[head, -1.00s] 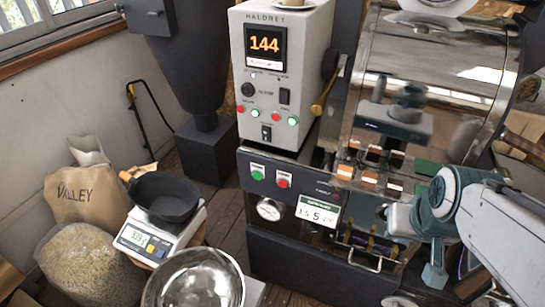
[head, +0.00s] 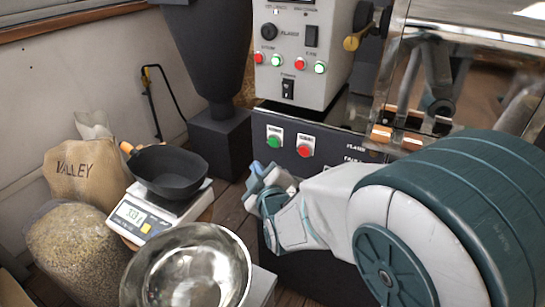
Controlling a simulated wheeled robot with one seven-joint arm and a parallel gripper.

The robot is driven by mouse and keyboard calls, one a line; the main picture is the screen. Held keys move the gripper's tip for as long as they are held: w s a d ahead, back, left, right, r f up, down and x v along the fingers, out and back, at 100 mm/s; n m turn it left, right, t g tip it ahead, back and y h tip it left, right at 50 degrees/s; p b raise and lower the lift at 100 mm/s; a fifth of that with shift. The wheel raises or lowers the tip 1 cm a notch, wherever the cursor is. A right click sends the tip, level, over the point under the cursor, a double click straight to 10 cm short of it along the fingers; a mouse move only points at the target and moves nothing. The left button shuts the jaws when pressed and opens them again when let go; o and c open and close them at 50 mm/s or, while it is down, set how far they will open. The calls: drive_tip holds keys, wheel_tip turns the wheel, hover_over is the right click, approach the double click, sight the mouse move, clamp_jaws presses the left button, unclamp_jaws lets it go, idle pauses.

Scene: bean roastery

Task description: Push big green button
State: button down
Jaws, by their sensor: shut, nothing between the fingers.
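The big green button (head: 275,140) sits on the dark lower front panel of the roaster, left of a big red button (head: 304,150). Each has a small white label above it. My gripper (head: 256,168) is just below and slightly left of the green button in the head view. It is shut and empty. I cannot tell how far its fingertips are from the panel. My arm hides much of the panel right of and below the red button.
Smaller red and green lights (head: 320,67) are on the grey control box (head: 290,50) above. A scale (head: 150,215) with a black pan (head: 166,178), a steel bowl (head: 190,270), a bean sack (head: 85,240) and a dark hopper (head: 212,50) stand to the left.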

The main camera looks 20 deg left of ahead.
sight(274, 142)
drive_tip(key=shift+s+a+f+n, duration=0.15)
drive_tip(key=shift+s+a+n, duration=0.2)
drive_tip(key=shift+a, duration=0.2)
drive_tip(key=shift+w, duration=0.1)
drive_tip(key=shift+w+d+b, duration=0.2)
drive_tip(key=shift+w, duration=1.95)
drive_tip(key=shift+w+d+b, duration=0.2)
drive_tip(key=shift+w, duration=1.95)
drive_tip(key=shift+w+b, duration=0.35)
drive_tip(key=shift+w, duration=0.1)
